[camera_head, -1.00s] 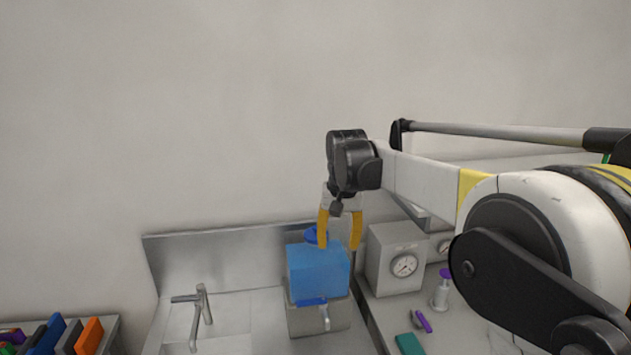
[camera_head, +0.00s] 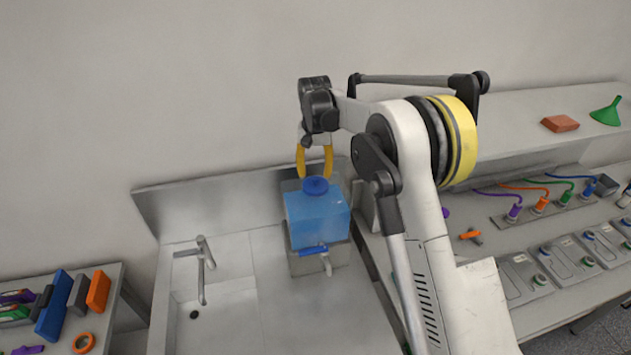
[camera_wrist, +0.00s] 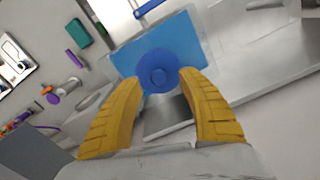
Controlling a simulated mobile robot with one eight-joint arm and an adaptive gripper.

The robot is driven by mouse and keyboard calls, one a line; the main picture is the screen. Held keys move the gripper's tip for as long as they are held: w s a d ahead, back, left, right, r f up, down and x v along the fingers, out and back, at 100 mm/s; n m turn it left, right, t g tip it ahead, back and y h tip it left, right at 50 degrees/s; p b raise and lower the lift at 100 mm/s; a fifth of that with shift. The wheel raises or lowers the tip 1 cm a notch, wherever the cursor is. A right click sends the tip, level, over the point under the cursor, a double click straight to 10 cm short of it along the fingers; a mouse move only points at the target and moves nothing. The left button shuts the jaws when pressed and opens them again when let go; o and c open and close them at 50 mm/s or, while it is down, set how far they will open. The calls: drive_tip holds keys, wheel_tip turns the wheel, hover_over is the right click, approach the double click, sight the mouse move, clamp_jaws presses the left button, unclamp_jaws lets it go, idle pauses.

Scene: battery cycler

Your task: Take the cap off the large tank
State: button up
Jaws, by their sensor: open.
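The large tank (camera_head: 318,219) is a blue translucent box on a grey stand beside the sink. Its round blue cap (camera_head: 315,186) sits on top, and a blue-handled tap is at its lower front. My gripper (camera_head: 315,176) is open, its yellow fingers pointing down above the cap and near it. In the wrist view the cap (camera_wrist: 158,72) shows ahead of and between the fingertips (camera_wrist: 157,80), with nothing held. The tank (camera_wrist: 192,45) lies behind the cap there. I cannot tell the exact gap between fingers and cap.
A sink with a faucet (camera_head: 203,268) is left of the tank, with a metal backsplash behind. Colored items stand on a left-hand table (camera_head: 68,305). On the right are a bench with cables and grey modules, and a shelf with a green funnel (camera_head: 606,111) and red block (camera_head: 560,123).

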sight(316, 178)
wheel_tip(316, 178, down, 3)
drive_tip(key=shift+d+f+p, duration=0.1)
drive_tip(key=shift+f+p, duration=0.1)
drive_tip(key=shift+p, duration=0.15)
drive_tip(key=shift+c, duration=0.5)
drive_tip(key=c, duration=0.9)
drive_tip(key=shift+r, duration=0.15)
drive_tip(key=shift+r, duration=0.25)
drive_tip(key=r, duration=0.2)
drive_tip(key=d+r+b, duration=0.1)
drive_tip(key=shift+s+r+b, duration=0.1)
drive_tip(key=shift+r+b, duration=0.2)
drive_tip(key=shift+r, duration=0.05)
drive_tip(key=s+d+r, duration=0.3)
drive_tip(key=d+r, duration=0.7)
drive_tip(key=r, duration=0.1)
drive_tip(key=shift+d, duration=0.15)
